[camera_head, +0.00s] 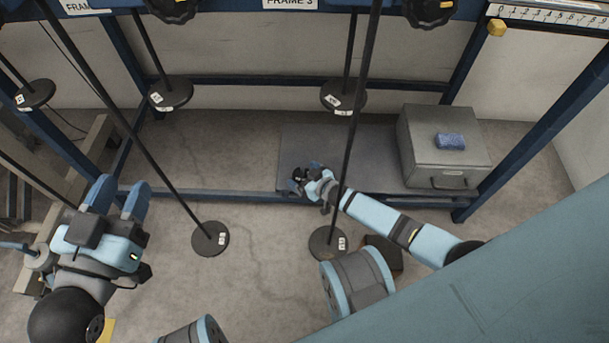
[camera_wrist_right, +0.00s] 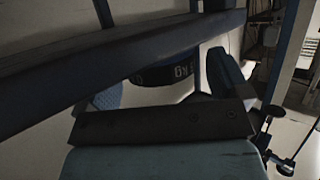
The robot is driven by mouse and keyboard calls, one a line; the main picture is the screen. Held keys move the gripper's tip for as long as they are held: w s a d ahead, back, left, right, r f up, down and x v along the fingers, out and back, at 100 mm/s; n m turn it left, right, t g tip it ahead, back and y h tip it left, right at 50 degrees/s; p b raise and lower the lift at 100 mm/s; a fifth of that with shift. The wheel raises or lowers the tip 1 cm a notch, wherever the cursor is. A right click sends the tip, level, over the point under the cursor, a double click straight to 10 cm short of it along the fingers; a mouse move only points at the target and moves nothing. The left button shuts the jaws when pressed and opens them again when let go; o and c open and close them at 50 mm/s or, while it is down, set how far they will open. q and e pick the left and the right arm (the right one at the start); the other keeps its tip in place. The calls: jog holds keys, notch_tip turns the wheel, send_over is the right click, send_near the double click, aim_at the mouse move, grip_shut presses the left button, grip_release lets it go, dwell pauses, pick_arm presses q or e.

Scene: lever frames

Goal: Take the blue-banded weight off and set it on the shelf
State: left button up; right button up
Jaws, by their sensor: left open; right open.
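Dark round weights with white labels hang on long rods, among them a front right weight (camera_head: 325,243), a front left weight (camera_head: 210,239), a back right weight (camera_head: 343,97) and a back left weight (camera_head: 171,94). I cannot make out a blue band on any of them. The grey shelf (camera_head: 300,148) is low at the back right. My left gripper (camera_head: 118,195) is open and empty at the left, fingers pointing up the picture. My right gripper (camera_head: 303,178) is open near the shelf's front edge. In the right wrist view a dark labelled weight (camera_wrist_right: 166,74) shows between its blue fingers.
A grey metal box (camera_head: 445,160) with a blue block (camera_head: 450,141) on top stands on the shelf's right part. Blue frame posts and a low front rail bound the shelf. Slanting rods cross the space between my arms. The shelf's left part is bare.

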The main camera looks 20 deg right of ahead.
jog(key=p+v, duration=0.2)
jog(key=v, duration=0.1)
jog(key=shift+r, duration=0.15)
pick_arm(q)
jog(key=shift+s+d+r+n+g+y+p, duration=0.2)
jog(key=shift+s+d+r+n+p, duration=0.15)
jog(key=shift+s+r+n+p, duration=0.65)
jog(key=shift+s+d+r+n+g+y+p, duration=0.1)
jog(key=shift+s+d+n+y+p, duration=0.2)
jog(key=shift+n+p, duration=0.8)
pick_arm(e)
jog(key=v, duration=1)
jog(key=shift+s+p, duration=0.35)
jog(key=shift+s, duration=0.05)
pick_arm(q)
jog(key=shift+w+m, duration=0.15)
jog(key=shift+m, duration=0.25)
pick_arm(e)
jog(key=shift+d+r, duration=0.1)
